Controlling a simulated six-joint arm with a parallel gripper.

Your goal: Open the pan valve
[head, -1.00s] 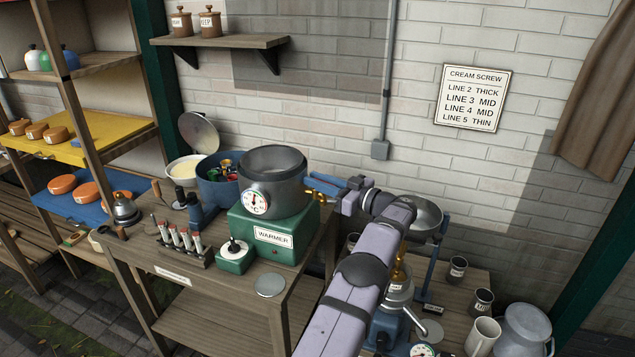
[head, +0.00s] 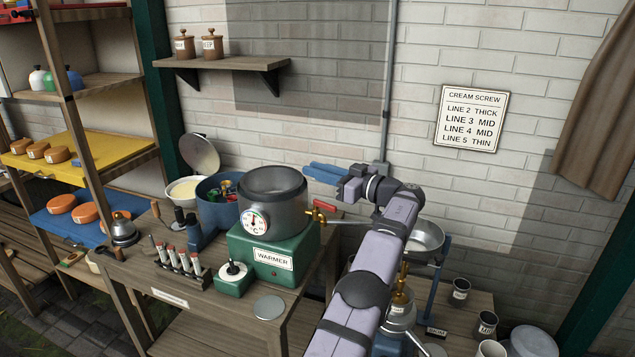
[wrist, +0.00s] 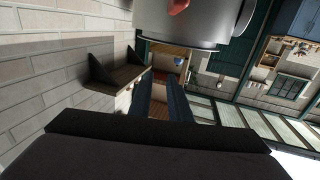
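A steel pan (head: 273,205) with a dial on its front sits on the green warmer (head: 262,250). A brass valve (head: 318,216) with a red lever (head: 325,206) projects from the pan's right side; the lever points right. My gripper (head: 318,170) is above and to the right of the valve, with its blue fingers pointing left, apart from the lever. In the wrist view, the two fingers (wrist: 164,95) have a gap between them with nothing in it. A steel vessel wall (wrist: 190,22) and a red tip (wrist: 178,5) show at the top there.
A blue tub (head: 215,205) stands left of the pan. A steel bowl (head: 428,238) on a blue stand is to the right, partly behind my arm. A wall shelf (head: 222,62) with two jars hangs above. Brick wall lies behind my gripper.

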